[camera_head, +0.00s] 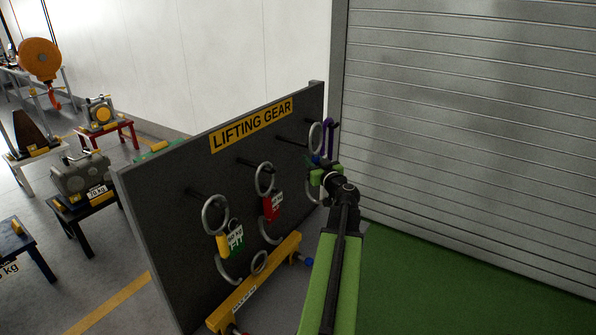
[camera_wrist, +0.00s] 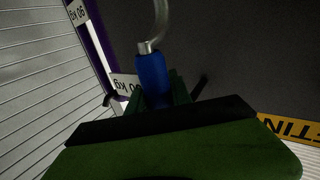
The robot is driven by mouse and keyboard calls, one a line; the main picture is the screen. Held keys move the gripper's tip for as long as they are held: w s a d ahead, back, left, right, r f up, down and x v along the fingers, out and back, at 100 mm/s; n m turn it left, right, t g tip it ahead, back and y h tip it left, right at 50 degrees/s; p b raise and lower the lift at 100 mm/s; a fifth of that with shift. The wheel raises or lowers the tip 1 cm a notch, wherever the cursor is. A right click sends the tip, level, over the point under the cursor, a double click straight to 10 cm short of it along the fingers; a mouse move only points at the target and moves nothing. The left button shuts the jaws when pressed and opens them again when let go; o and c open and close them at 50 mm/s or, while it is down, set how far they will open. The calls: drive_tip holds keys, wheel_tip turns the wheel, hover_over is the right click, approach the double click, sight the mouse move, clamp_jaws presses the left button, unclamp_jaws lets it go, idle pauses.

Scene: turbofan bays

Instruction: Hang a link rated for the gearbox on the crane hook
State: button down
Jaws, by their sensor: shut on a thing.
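My gripper (camera_head: 324,178) is at the right end of the lifting gear board (camera_head: 150,225), shut on the blue sleeve of a link (camera_wrist: 152,78). The link's pale metal ring (camera_head: 315,138) shows above the gripper, close to a peg; I cannot tell whether it still hangs there. A yellow link (camera_head: 223,245) with a green FIT tag and a red link (camera_head: 271,207) hang on pegs to the left. The crane hook (camera_head: 55,100) is orange-red, below an orange hoist (camera_head: 40,59) at the far left. A grey casing (camera_head: 82,178), possibly the gearbox, sits on a dark stand.
A yellow beam (camera_head: 255,283) lies below the board. A shutter (camera_head: 470,120) stands at right, with clear green floor (camera_head: 440,280) before it.

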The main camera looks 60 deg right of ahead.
drive_tip(key=w, duration=0.5)
wheel_tip(320, 180, down, 7)
drive_tip(key=b, duration=0.7)
drive_tip(key=shift+w, duration=0.35)
drive_tip(key=c, duration=1.2)
unclamp_jaws()
drive_tip(key=shift+o, duration=0.2)
